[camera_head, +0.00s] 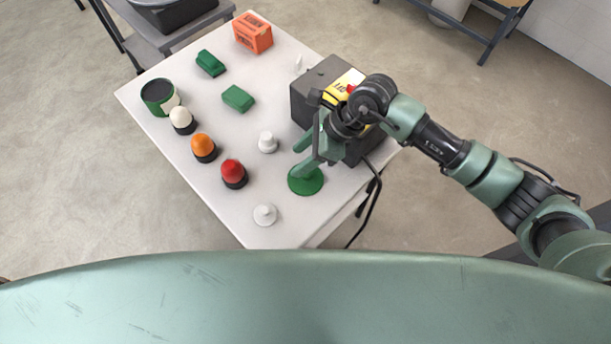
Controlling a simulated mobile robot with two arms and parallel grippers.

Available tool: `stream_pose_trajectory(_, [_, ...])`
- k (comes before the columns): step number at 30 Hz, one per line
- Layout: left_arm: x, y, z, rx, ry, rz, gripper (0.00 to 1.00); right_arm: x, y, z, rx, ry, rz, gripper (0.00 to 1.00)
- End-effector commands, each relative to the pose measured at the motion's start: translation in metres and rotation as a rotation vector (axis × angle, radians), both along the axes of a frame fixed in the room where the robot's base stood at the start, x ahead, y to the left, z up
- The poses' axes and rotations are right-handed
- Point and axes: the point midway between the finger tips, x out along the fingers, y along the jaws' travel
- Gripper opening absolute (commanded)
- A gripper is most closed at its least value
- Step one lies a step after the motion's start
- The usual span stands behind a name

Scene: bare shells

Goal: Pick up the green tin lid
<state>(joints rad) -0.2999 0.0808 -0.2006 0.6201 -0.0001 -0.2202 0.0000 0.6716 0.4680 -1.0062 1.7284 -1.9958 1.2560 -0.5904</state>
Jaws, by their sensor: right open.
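The green tin lid (309,186) is a flat green disc lying on the white table near its right front edge. My right gripper (299,158) reaches in from the right with its fingers spread and nothing between them. One finger overlaps the lid in this view. I cannot tell whether it touches the lid or hovers above it. Part of the lid's far side is hidden behind that finger. My left gripper is not in view.
A dark box with a yellow panel (344,85) stands just behind my gripper, with a black cable. White, orange and red domed pieces (233,171) stand along the left edge. White pegs (265,214), green blocks (238,98) and an orange box (252,36) share the table.

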Motion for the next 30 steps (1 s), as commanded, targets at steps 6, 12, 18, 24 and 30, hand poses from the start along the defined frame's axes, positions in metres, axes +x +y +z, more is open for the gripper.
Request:
stream_pose_trajectory(6, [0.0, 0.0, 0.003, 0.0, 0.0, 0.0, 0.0, 0.013, -0.038, -0.02, -0.18, -0.033, 0.036, 0.48])
stream_pose_trajectory(12, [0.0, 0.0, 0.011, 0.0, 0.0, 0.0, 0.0, 0.012, -0.029, -0.04, -0.179, -0.03, 0.035, 0.48])
stream_pose_trajectory(18, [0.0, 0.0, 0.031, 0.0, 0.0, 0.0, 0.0, 0.009, -0.023, -0.066, -0.178, -0.027, 0.034, 0.48])
stream_pose_trajectory(24, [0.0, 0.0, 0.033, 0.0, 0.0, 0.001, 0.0, 0.01, -0.015, -0.088, -0.176, -0.033, 0.035, 0.48])
stream_pose_trajectory(30, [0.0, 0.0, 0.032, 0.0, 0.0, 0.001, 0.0, 0.011, -0.015, -0.09, -0.175, -0.034, 0.035, 0.48])
